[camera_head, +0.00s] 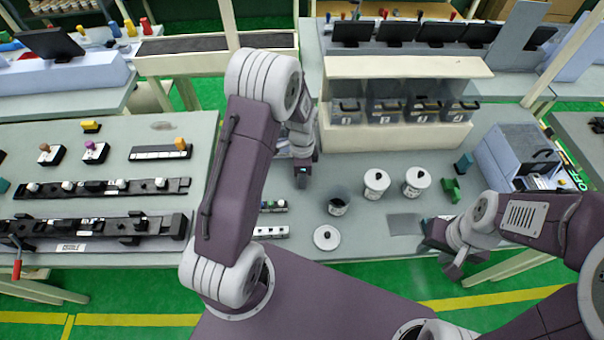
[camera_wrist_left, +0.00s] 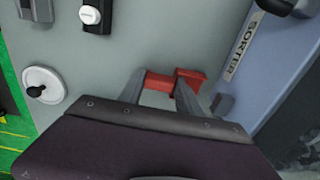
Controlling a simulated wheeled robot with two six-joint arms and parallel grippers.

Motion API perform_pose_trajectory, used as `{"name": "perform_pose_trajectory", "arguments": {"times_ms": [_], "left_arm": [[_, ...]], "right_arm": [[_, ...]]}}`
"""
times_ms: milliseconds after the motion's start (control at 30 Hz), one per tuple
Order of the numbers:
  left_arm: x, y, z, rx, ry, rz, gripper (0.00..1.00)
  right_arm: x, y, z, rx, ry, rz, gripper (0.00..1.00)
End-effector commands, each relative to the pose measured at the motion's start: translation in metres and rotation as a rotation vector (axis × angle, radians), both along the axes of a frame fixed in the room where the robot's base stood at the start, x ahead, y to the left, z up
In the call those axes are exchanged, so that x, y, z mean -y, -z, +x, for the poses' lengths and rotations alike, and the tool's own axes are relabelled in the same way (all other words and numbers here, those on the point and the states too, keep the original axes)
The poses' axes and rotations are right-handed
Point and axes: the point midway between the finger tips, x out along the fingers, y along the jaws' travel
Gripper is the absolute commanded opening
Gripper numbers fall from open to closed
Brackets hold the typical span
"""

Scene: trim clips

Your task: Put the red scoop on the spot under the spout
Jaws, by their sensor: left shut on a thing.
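The red scoop (camera_wrist_left: 190,76) shows in the left wrist view, between the fingers of my left gripper (camera_wrist_left: 160,86), which is shut on it. In the head view my left gripper (camera_head: 302,174) is over the middle of the bench, and the scoop cannot be made out there. My right gripper (camera_head: 447,258) is at the bench's front edge on the right, well apart from the scoop; its finger gap is unclear. A flat darker grey patch (camera_head: 405,224) lies on the bench near it. I cannot clearly make out the spout or the spot under it.
A cream shelf (camera_head: 400,67) with several labelled bins stands behind. White canisters (camera_head: 376,182), a dark cup (camera_head: 338,204) and a round white lid (camera_head: 326,237) stand on the bench. The wrist view shows a SORTER label (camera_wrist_left: 242,46).

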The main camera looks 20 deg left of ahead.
Motion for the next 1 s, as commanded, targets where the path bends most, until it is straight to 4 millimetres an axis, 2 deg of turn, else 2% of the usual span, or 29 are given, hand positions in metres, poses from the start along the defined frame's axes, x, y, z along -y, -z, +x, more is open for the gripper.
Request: {"name": "perform_pose_trajectory", "arguments": {"times_ms": [267, 300, 367, 400, 667, 767, 867, 1000], "left_arm": [[0.000, 0.003, 0.000, 0.000, 0.000, 0.000, 0.00], [0.000, 0.004, 0.000, 0.000, 0.000, 0.000, 0.43], [0.000, 0.003, 0.000, 0.000, 0.000, 0.000, 0.60], [0.000, 0.003, 0.000, 0.000, 0.000, 0.000, 0.62], [0.000, 0.002, 0.000, 0.000, 0.000, 0.000, 0.62], [0.000, -0.006, 0.001, 0.002, 0.000, 0.000, 0.62], [0.000, -0.027, 0.002, 0.007, 0.000, 0.000, 0.62], [0.000, -0.065, 0.002, 0.008, 0.000, 0.000, 0.62]], "right_arm": [[0.000, 0.003, 0.000, 0.000, 0.000, 0.000, 0.36], [0.000, 0.003, 0.000, 0.000, 0.000, 0.000, 0.36], [0.000, 0.002, 0.000, 0.000, 0.000, 0.000, 0.36], [0.000, 0.002, 0.000, 0.000, 0.000, 0.000, 0.36], [0.000, 0.001, 0.000, 0.000, 0.000, 0.000, 0.36], [0.000, 0.000, 0.000, 0.000, 0.000, 0.000, 0.36], [0.000, 0.002, 0.000, 0.000, 0.000, 0.000, 0.36], [0.000, 0.003, 0.000, 0.000, 0.000, 0.000, 0.36]]}}
